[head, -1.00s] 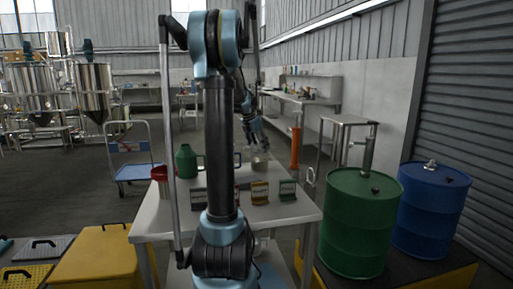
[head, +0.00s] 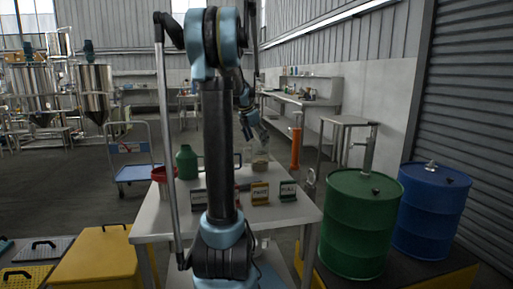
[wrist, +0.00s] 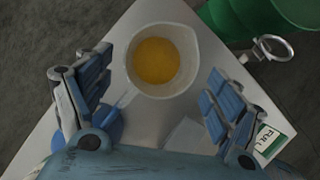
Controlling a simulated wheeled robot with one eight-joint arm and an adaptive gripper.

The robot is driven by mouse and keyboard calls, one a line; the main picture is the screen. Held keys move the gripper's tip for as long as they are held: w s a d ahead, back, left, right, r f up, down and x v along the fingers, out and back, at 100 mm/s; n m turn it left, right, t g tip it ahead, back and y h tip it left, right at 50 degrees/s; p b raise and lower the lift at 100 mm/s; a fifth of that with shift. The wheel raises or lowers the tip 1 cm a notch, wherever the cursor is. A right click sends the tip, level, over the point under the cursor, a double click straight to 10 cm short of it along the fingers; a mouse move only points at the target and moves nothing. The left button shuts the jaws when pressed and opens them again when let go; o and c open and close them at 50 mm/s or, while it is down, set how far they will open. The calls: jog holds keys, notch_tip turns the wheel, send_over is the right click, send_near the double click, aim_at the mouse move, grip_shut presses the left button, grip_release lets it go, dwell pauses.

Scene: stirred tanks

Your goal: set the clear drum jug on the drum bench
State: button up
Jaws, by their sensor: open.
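A pale, see-through jug (wrist: 161,60) with amber liquid in it stands on the white bench (wrist: 132,30), seen from above in the wrist view. In the head view the jug (head: 258,161) is near the far right corner of the bench (head: 275,221). My gripper (wrist: 155,95) is open and empty above the bench, its fingers spread to either side just short of the jug's body. The head view shows my gripper (head: 263,139) above the jug. I cannot tell from these views whether the fingers touch the jug's handle.
"FULL" (head: 288,191) and other small signs stand along the bench front. A green jug (head: 187,163) and a red container (head: 159,174) are at its left. Green (head: 358,224) and blue (head: 430,212) drums stand to the right. A yellow box (head: 98,257) is at the lower left.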

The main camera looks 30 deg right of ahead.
jog(key=v, duration=0.8)
jog(key=shift+a, duration=0.1)
